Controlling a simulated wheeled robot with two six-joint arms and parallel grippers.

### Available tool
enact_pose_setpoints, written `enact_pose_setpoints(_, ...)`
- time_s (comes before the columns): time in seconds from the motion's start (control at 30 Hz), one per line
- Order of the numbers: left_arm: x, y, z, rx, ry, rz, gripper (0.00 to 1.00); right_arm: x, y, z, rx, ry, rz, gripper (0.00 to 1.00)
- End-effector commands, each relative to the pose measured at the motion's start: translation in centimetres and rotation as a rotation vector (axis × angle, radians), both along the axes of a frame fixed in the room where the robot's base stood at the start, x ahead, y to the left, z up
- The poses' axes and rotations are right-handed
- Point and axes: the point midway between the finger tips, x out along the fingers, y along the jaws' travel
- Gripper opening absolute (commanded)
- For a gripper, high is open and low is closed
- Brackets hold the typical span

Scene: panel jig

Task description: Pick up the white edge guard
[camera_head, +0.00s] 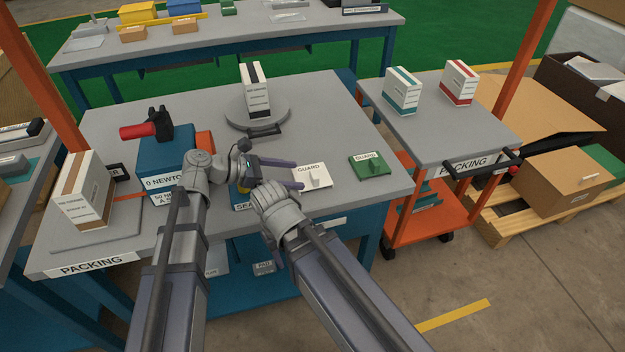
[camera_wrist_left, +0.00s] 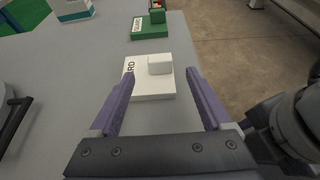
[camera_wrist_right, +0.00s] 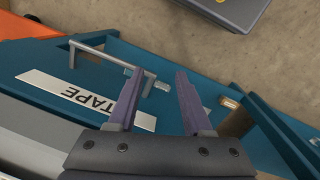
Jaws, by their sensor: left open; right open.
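The white edge guard (camera_head: 312,177) lies on the grey packing table, a flat white plate marked GUARD with a raised block on it. In the left wrist view the white edge guard (camera_wrist_left: 150,86) is just ahead of my left gripper (camera_wrist_left: 158,98), whose open fingers stand on either side of its near part. I cannot tell whether they touch it. In the head view my left gripper (camera_head: 292,176) is beside its left edge.
A green guard (camera_head: 369,166) lies right of the white one. A round turntable (camera_head: 232,112) with a box, a blue tool stand (camera_head: 165,160) and a box at the left share the table (camera_head: 330,110). An orange cart (camera_head: 440,145) stands to the right.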

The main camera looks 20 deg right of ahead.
Motion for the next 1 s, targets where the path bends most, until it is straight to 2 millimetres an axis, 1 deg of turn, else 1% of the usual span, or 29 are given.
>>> enact_pose_setpoints(0.17, 0.0, -0.3, -0.1, 0.0, 0.0, 0.0, 0.82, 0.0, 0.0, -0.1, 0.0, 0.0, 0.0, 0.5)
enact_pose_setpoints(0.23, 0.0, -0.8, -0.4, 0.0, 0.0, -0.001, 0.82, 0.0, 0.0, -0.4, 0.0, 0.0, 0.0, 0.5)
enact_pose_setpoints(0.5, 0.2, -4.5, -2.1, 0.001, 0.0, -0.002, 0.82, 0.0, 0.0, -2.1, 0.0, 0.0, 0.0, 0.5)
enact_pose_setpoints(0.6, 0.2, -5.4, -2.4, 0.0, 0.0, -0.001, 0.82, 0.0, 0.0, -2.4, 0.0, 0.0, 0.0, 0.5)
enact_pose_setpoints(0.7, 0.2, -5.8, -2.4, 0.0, 0.0, 0.0, 0.82, 0.0, 0.0, -2.4, 0.0, 0.0, 0.0, 0.5)
enact_pose_setpoints(0.9, 0.2, -5.8, -2.4, 0.0, 0.0, 0.0, 0.82, 0.0, 0.0, -2.3, 0.0, 0.0, 0.0, 0.5)
enact_pose_setpoints(0.93, 0.2, -5.8, -2.3, 0.0, 0.0, 0.0, 0.81, 0.0, 0.0, -2.3, 0.0, 0.0, 0.0, 0.5)
enact_pose_setpoints(1.0, 0.2, -5.8, -2.3, 0.0, 0.0, 0.0, 0.73, 0.0, 0.0, -2.3, 0.0, 0.0, 0.0, 0.5)
